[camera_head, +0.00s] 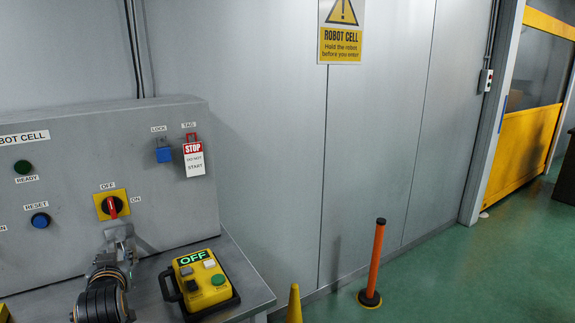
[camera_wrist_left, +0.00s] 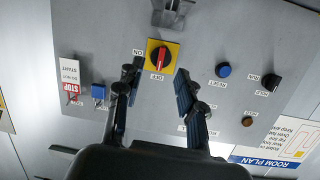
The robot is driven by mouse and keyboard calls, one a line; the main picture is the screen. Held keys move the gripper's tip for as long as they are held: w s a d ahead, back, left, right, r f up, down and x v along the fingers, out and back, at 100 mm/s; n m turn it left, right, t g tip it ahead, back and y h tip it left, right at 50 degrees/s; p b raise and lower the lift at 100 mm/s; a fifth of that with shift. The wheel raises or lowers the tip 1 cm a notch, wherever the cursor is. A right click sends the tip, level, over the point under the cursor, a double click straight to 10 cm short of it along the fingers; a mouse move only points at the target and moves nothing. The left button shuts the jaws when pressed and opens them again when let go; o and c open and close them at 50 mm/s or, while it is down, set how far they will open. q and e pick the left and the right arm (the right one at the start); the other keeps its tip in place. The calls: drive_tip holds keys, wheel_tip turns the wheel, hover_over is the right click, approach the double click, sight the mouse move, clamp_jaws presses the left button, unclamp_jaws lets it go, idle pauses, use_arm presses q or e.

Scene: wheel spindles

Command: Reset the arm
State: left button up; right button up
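The grey control panel (camera_head: 75,243) stands on a bench at the left. On it a red rotary switch (camera_head: 112,206) sits on a yellow plate, its handle roughly upright in line with the OFF label. The blue RESET button (camera_head: 40,220) is left of it. In the left wrist view the panel appears turned over, with the red switch (camera_wrist_left: 160,57) and a blue button (camera_wrist_left: 223,70). My left gripper (camera_head: 120,240) is in front of the panel, just below the switch. Its fingers (camera_wrist_left: 155,76) are apart, with nothing between them. My right gripper is out of view.
A blue padlock (camera_head: 164,154) and a STOP tag (camera_head: 194,160) hang on the panel. A yellow pendant (camera_head: 202,281) reading OFF lies on the bench (camera_head: 252,285). An orange post (camera_head: 375,260) and a yellow cone (camera_head: 294,304) stand on the floor to the right.

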use_arm(q)
drive_tip(key=s+d+f+m+g+h, duration=0.2)
drive_tip(key=s+d+f, duration=0.2)
drive_tip(key=s+f, duration=0.35)
drive_tip(key=s+d+f+m+g+h, duration=0.1)
drive_tip(key=s+d+f+g+h, duration=0.1)
drive_tip(key=s+d+f, duration=0.35)
drive_tip(key=s+d+f+m+g+h, duration=0.25)
drive_tip(key=s+d+f, duration=0.3)
drive_tip(key=s, duration=0.75)
drive_tip(key=s+d+f+m+g+h, duration=0.1)
drive_tip(key=s+d+f+g, duration=0.3)
drive_tip(key=s+f, duration=0.55)
drive_tip(key=s+f+g, duration=0.1)
drive_tip(key=s+f, duration=0.2)
drive_tip(key=f, duration=2.1)
drive_tip(key=s+a+f+g, duration=0.1)
drive_tip(key=s+a+f, duration=0.2)
drive_tip(key=s+f, duration=1.2)
drive_tip(key=shift+s+f, duration=0.3)
drive_tip(key=shift+s, duration=0.75)
